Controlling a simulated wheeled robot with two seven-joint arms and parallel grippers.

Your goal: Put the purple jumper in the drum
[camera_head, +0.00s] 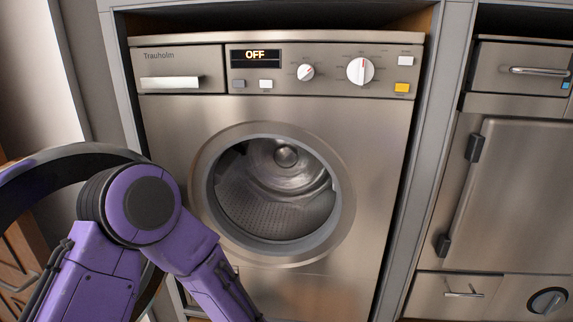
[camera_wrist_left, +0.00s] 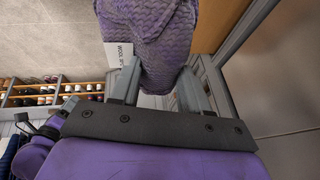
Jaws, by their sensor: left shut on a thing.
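The purple knitted jumper (camera_wrist_left: 150,35) hangs in my left gripper (camera_wrist_left: 158,82) in the left wrist view, with its fingers shut on the cloth. A white label reading "WOOL" sticks out on its left side. The drum (camera_head: 275,190) of the washing machine is open to the front in the head view, and the part I see is bare metal. My purple left arm crosses the lower left of that view, left of and below the drum opening. Its gripper and the jumper are outside the head view. My right gripper is in neither view.
The machine's round door (camera_head: 60,160) seems to stand swung open at the left, partly behind my arm. The machine's display (camera_head: 256,56) reads OFF. A steel cabinet (camera_head: 520,200) stands at the right. A shoe rack (camera_wrist_left: 75,88) shows in the left wrist view.

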